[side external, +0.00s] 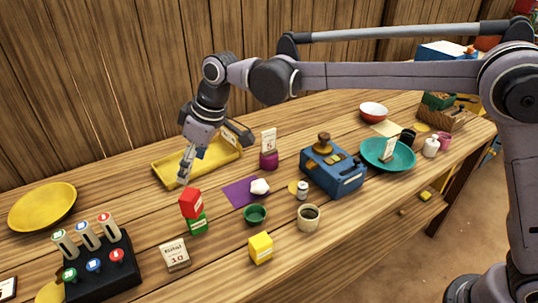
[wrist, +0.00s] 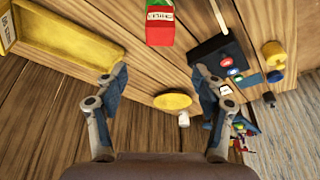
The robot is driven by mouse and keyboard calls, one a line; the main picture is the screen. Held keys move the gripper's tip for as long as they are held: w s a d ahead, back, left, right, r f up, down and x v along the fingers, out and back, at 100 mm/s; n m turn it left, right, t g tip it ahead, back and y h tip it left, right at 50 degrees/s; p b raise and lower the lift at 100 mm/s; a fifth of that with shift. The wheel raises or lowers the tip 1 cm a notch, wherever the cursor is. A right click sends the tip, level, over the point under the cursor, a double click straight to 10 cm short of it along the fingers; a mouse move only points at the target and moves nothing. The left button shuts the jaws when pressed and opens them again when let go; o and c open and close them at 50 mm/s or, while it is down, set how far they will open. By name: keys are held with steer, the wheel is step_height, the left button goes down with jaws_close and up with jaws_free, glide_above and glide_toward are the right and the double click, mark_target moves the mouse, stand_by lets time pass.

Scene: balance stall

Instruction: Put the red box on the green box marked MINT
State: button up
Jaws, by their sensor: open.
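The red box (side external: 191,204) sits on top of the green box (side external: 198,224) on the table, turned a little relative to it. In the wrist view the red box (wrist: 160,34) is at the top edge with a white label, and a bit of the green box (wrist: 157,3) shows beyond it. Any MINT marking is not readable. My gripper (side external: 185,170) is open and empty, above and behind the stack and apart from it. In the wrist view my gripper (wrist: 161,74) has its fingers spread wide with nothing between them.
A yellow tray (side external: 163,176) lies behind my gripper. A black rack (side external: 88,276) with several coloured knobs is at left, near a yellow plate (side external: 42,206). A price card (side external: 174,255), green bowl (side external: 255,214) and yellow cube (side external: 261,248) surround the stack.

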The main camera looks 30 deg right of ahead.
steer(key=s+d+r+m+t+h, duration=0.1)
steer(key=s+d+r+m, duration=0.2)
steer(key=d, duration=0.6)
steer(key=s+d+r+m+t, duration=0.1)
steer(key=s+d+r, duration=0.1)
steer(key=s+d, duration=0.5)
steer(key=s+d+f+m+t+h, duration=0.1)
steer(key=s+d+f+m, duration=0.1)
steer(key=s+d, duration=0.5)
steer(key=s+d+f+m+t+h, duration=0.1)
steer(key=s+d+f+m, duration=0.2)
steer(key=d, duration=0.7)
steer(key=s+f, duration=0.2)
steer(key=s, duration=0.1)
steer(key=shift+s+f, duration=0.15)
steer(key=shift+s, duration=0.2)
